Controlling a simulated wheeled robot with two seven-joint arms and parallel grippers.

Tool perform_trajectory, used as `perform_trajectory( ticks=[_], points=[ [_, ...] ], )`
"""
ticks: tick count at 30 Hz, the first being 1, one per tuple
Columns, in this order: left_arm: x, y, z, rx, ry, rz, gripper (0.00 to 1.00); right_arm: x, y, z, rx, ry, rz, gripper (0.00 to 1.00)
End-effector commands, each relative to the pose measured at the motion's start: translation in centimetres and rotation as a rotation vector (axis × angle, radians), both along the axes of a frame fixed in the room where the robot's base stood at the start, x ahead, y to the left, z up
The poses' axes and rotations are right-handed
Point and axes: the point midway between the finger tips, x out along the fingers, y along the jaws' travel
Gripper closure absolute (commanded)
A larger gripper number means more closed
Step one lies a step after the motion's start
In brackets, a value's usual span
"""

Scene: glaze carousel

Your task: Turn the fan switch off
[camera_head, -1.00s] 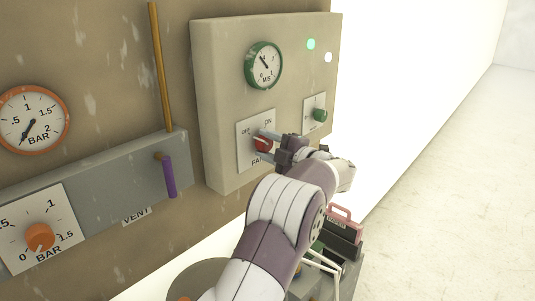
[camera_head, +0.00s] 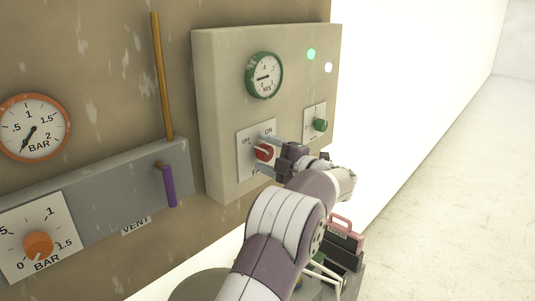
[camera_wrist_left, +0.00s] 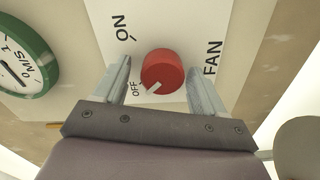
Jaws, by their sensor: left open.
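The fan switch is a red round knob (camera_head: 264,152) on a white plate marked ON, OFF and FAN (camera_head: 244,160). In the left wrist view, the white mark on the red knob (camera_wrist_left: 162,70) points toward the OFF label (camera_wrist_left: 135,89). My left gripper (camera_wrist_left: 158,64) is open, with one finger on each side of the knob and a visible gap to it. In the head view my left gripper (camera_head: 261,154) stands at the plate. How far the fingertips reach along the knob is hard to tell. My right gripper is not in view.
Above the knob is a green-rimmed M/S gauge (camera_head: 264,75), with its needle toward the left. A green knob (camera_head: 320,125) sits to the right, below a lit green lamp (camera_head: 311,54) and a white lamp (camera_head: 328,67). A purple lever (camera_head: 168,186) is at left.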

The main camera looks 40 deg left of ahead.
Motion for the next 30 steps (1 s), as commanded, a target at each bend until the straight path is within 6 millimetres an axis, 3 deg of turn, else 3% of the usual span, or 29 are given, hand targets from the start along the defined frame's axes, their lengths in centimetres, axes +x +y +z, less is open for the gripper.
perform_trajectory(
  ticks=[4,12,16,21,30],
  points=[
    [-0.1,-1.9,-0.1,0.000,0.000,-0.004,0.29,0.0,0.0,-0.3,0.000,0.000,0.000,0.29],
    [-0.8,-9.2,0.0,0.000,-0.001,-0.004,0.29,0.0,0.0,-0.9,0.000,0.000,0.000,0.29],
    [-1.0,-11.5,0.1,0.001,-0.001,-0.003,0.29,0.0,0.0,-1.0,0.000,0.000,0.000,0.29],
    [-1.2,-12.6,0.2,0.000,-0.002,0.000,0.29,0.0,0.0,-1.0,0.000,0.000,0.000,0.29],
    [-1.2,-12.6,0.2,0.000,-0.002,0.000,0.29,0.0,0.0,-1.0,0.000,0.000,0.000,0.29]
  ],
)
